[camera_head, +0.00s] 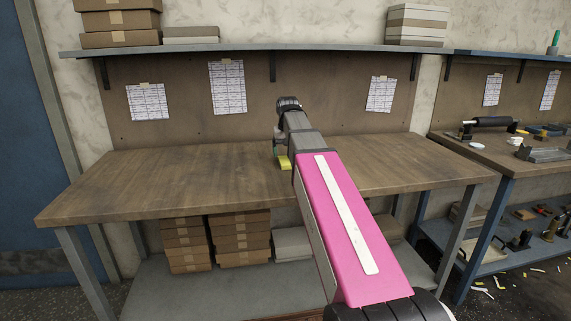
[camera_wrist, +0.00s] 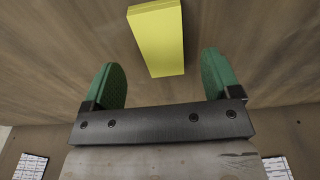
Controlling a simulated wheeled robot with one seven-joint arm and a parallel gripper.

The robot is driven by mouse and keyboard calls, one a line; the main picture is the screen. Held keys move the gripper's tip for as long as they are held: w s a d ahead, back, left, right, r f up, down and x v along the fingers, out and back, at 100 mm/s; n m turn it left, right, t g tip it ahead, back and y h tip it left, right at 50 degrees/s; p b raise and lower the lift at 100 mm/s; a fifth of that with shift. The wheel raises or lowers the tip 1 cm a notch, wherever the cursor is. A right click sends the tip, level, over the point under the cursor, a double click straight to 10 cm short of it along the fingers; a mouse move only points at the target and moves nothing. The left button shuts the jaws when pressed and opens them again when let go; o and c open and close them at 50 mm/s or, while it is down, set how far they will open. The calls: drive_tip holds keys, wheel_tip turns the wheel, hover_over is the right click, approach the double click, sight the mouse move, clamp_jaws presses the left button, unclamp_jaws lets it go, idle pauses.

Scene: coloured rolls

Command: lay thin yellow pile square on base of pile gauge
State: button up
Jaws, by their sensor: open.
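A yellow block (camera_wrist: 157,40), likely the yellow pile, lies on the wooden table between and beyond my fingertips in the wrist view. In the head view a bit of the yellow block (camera_head: 285,163) shows beside my arm, which partly covers it. My gripper (camera_wrist: 166,84) is open and empty, its two green fingers apart on either side of the block's line and not touching it. In the head view my gripper is mostly hidden by my own arm. I cannot pick out a pile gauge base in either view.
The wooden table top (camera_head: 130,182) is clear to the left and right of my arm. A shelf (camera_head: 250,48) with boxes runs above its back. Cartons (camera_head: 186,242) sit below. A second bench (camera_head: 500,152) with tools stands at the right.

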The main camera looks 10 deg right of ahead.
sight(286, 160)
drive_tip(key=f, duration=0.2)
drive_tip(key=w+f, duration=0.1)
drive_tip(key=f, duration=0.1)
drive_tip(key=c, duration=1)
drive_tip(key=shift+r, duration=0.1)
